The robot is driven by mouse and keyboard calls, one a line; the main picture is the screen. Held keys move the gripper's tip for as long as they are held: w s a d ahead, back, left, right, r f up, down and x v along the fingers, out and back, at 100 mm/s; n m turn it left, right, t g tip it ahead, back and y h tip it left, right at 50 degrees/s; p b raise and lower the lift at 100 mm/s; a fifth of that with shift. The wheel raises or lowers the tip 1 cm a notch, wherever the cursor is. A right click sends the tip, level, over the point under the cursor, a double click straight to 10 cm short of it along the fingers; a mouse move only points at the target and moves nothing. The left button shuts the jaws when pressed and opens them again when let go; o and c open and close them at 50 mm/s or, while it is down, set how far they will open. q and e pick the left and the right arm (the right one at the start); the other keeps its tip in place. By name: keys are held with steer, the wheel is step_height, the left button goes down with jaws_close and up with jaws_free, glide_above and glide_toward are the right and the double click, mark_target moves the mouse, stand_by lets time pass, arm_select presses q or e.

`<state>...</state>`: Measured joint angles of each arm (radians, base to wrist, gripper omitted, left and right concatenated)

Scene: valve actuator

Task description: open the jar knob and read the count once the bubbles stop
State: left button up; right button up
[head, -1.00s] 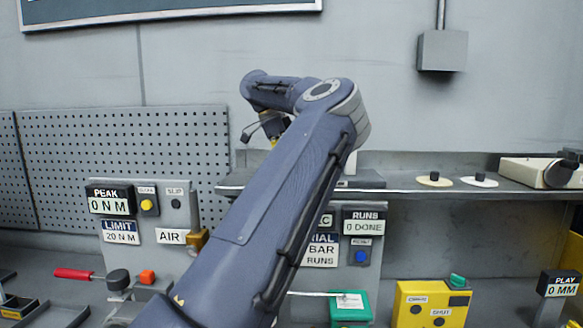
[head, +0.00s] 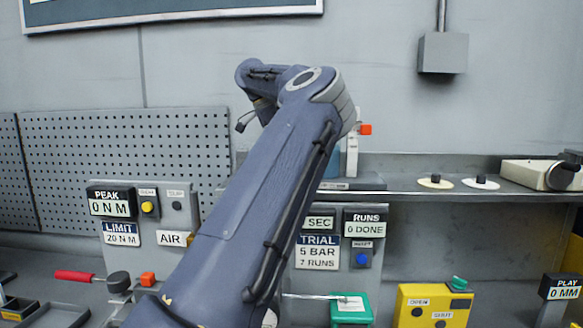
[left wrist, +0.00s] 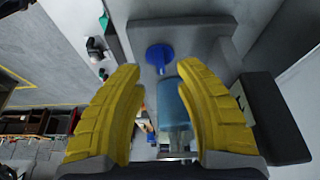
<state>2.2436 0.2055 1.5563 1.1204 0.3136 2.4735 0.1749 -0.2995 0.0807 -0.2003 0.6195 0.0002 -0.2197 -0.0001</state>
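In the left wrist view, my left gripper (left wrist: 158,68) has its two yellow fingers spread apart, with nothing clasped. A round blue knob (left wrist: 159,56) shows just beyond the gap between the fingertips. A blue translucent jar (left wrist: 173,103) lies between the fingers in that view, nearer the right one; I cannot tell whether it is touched. In the head view, a sliver of what looks like the jar (head: 333,166) shows on the shelf beside my arm, which hides the rest of it and the left gripper. My right gripper is out of view.
A white post with an orange-red tip (head: 352,150) stands beside the jar. The shelf (head: 420,193) carries two knobbed discs. Below are a RUNS display (head: 363,228) reading 0 DONE, a TRIAL label (head: 317,252), a yellow box (head: 432,305) and a green box (head: 350,308).

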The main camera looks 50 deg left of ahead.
arm_select(q)
steer(key=v, duration=0.8)
stand_by(0.4)
